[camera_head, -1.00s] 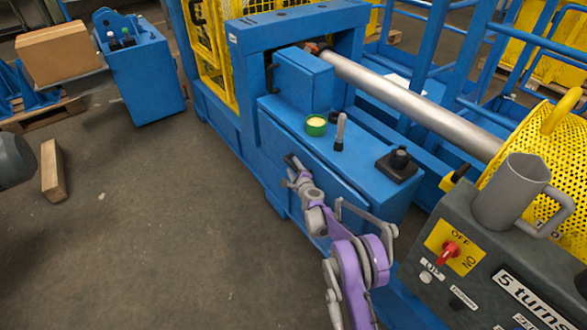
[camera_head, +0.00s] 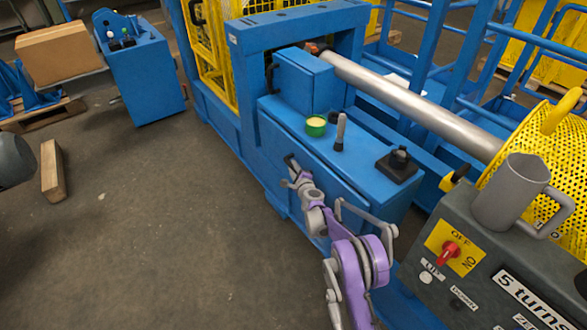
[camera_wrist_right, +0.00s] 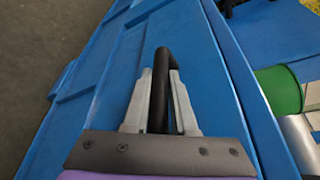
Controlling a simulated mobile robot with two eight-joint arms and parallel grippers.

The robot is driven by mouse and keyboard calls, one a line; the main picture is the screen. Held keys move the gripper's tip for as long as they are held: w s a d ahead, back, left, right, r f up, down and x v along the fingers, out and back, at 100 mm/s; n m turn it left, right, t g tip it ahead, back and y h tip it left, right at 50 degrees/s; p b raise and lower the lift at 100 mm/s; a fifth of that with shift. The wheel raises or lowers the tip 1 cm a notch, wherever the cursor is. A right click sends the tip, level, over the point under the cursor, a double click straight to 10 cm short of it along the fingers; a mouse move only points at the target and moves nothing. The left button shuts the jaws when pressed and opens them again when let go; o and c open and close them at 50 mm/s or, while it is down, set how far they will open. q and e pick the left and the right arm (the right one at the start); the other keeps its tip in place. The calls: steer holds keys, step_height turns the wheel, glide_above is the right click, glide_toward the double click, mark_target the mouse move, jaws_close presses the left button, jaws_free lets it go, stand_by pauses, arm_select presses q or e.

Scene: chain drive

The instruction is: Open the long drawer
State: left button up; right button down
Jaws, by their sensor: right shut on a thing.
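The long drawer's blue front (camera_head: 272,139) is in the side of the blue machine bench in the head view. It looks closed or nearly so. My right gripper (camera_head: 291,168) is at this front, shut on its dark handle. In the right wrist view, the two grey fingers of the right gripper (camera_wrist_right: 160,100) stand on either side of the black handle (camera_wrist_right: 162,65). The drawer's blue front (camera_wrist_right: 103,105) also shows there. The fingers hide part of the handle. My left gripper is not in view.
On the bench top are a green tin (camera_head: 315,126), a grey-handled tool (camera_head: 340,132) and a black block with a knob (camera_head: 397,164). A control box (camera_head: 470,255) with a grey mug (camera_head: 511,192) stands at right. The floor left of the bench is clear; a wooden beam (camera_head: 51,171) lies farther left.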

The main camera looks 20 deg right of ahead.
stand_by(0.8)
steer(key=s+a+p, duration=0.4)
steer(key=a+p, duration=0.2)
steer(key=a, duration=0.6)
steer(key=shift+s+a, duration=0.2)
steer(key=shift+s, duration=0.05)
steer(key=c, duration=0.7)
jaws_free()
steer(key=shift+c, duration=0.2)
